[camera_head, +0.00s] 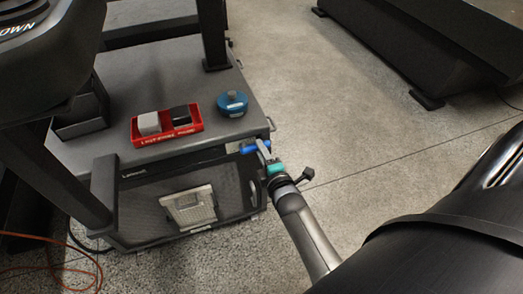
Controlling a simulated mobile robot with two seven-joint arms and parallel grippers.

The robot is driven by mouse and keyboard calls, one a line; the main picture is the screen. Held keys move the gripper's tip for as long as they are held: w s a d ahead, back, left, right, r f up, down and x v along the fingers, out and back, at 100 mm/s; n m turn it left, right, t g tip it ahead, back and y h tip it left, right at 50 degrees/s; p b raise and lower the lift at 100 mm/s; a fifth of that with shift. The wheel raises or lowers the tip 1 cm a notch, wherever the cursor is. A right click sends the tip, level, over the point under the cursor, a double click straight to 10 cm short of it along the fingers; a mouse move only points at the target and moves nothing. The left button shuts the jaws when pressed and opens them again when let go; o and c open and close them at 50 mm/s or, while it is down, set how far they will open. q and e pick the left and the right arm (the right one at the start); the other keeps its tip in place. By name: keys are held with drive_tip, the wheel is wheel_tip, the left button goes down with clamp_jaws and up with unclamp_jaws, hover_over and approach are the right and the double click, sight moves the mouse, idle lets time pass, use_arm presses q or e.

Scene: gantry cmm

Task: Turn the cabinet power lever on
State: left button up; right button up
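My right gripper (262,148) reaches in from the lower right to the front right corner of the grey cabinet (70,155). A blue bar-shaped piece (247,148) shows at its fingertips, close to the cabinet's edge. I cannot tell whether this is the lever's handle or part of the gripper, nor whether the fingers are open or shut. No power lever can be made out with certainty; the gripper and wrist cover part of that corner. My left gripper is not in view.
A red tray (165,138) with a light block and a dark block, and a round blue object (232,103), sit on the cabinet top. A beige panel (189,206) is at its front. An orange cable (62,267) lies lower left. The floor (350,130) right of the cabinet is clear.

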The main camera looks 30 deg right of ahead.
clamp_jaws()
idle(0.9)
